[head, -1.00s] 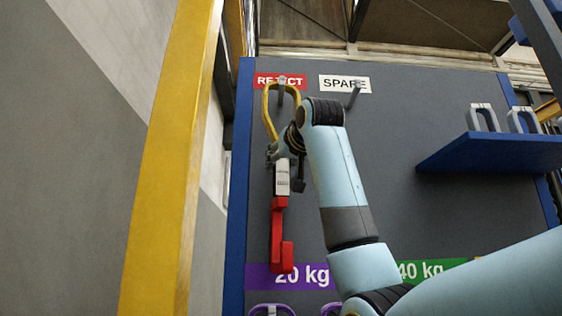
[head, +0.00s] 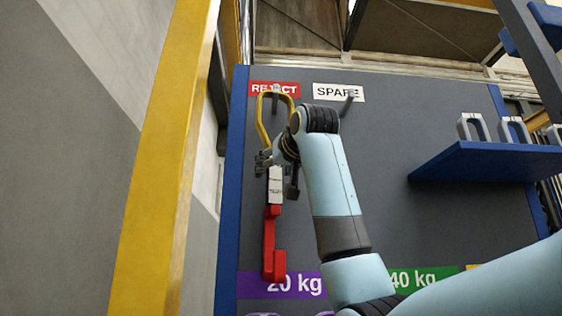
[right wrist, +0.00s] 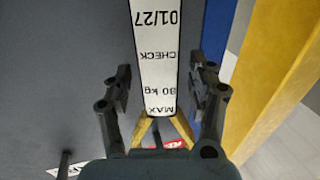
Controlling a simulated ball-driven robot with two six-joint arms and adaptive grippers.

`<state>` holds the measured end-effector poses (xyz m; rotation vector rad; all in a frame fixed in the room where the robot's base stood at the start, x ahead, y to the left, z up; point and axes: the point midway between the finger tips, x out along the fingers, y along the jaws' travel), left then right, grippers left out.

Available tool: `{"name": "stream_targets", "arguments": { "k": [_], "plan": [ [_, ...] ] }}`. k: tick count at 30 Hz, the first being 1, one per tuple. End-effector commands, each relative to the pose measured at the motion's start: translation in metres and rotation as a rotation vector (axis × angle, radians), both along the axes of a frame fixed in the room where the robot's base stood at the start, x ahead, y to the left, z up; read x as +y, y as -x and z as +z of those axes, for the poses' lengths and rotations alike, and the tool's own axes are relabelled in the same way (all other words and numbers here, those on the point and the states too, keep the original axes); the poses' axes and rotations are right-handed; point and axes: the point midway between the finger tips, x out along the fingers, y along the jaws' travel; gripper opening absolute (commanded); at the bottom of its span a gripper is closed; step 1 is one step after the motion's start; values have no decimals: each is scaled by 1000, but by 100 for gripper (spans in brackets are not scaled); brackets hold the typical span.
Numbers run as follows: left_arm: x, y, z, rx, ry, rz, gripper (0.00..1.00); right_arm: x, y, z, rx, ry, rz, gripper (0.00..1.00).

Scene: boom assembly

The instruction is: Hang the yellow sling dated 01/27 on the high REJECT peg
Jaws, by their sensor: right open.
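The yellow sling (head: 259,118) hangs with its loop around the high REJECT peg (head: 276,100), under the red REJECT sign (head: 262,89). Its white tag (head: 275,185) hangs below the loop, with a red lower part (head: 269,245) beneath. In the right wrist view the tag (right wrist: 156,55) reads 01/27, CHECK, 80 kg, MAX, upside down. My right gripper (right wrist: 160,88) is open, with a finger on each side of the tag and gaps between. In the head view the right gripper (head: 278,165) is partly hidden by my wrist. My left gripper is out of view.
The SPARE peg (head: 347,104) is bare, right of the REJECT peg. A blue shelf (head: 480,164) with grey shackles stands at right. A yellow post (head: 165,170) rises at left. Purple 20 kg (head: 300,285) and green 40 kg (head: 425,277) labels run below.

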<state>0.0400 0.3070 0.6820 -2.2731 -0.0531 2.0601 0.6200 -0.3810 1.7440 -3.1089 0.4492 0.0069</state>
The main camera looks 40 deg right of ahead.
Motion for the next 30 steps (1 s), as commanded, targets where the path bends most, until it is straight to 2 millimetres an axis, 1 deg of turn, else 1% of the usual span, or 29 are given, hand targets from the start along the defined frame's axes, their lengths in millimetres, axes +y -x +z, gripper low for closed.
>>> {"name": "stream_targets", "arguments": {
  "k": [5, 9, 12, 15, 20, 27, 29, 30],
  "plan": [
    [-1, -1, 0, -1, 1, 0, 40, 10, 33, 1, -6, 2, 0, 59],
    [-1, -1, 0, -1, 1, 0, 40, 19, 64, 1, -7, 2, 1, 59],
    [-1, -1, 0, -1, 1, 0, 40, 25, 83, 2, -7, 1, 1, 59],
    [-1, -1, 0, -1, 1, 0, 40, 29, 97, 2, -6, 1, 1, 59],
    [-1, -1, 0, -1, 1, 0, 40, 32, 108, 1, -5, 1, 0, 59],
    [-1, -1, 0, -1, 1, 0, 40, 32, 108, 0, -2, 2, 0, 59],
    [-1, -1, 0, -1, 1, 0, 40, 33, 105, -8, 12, 3, 2, 59],
    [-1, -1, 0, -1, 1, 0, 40, 34, 102, -18, 30, 5, 5, 59]
  ]
}}
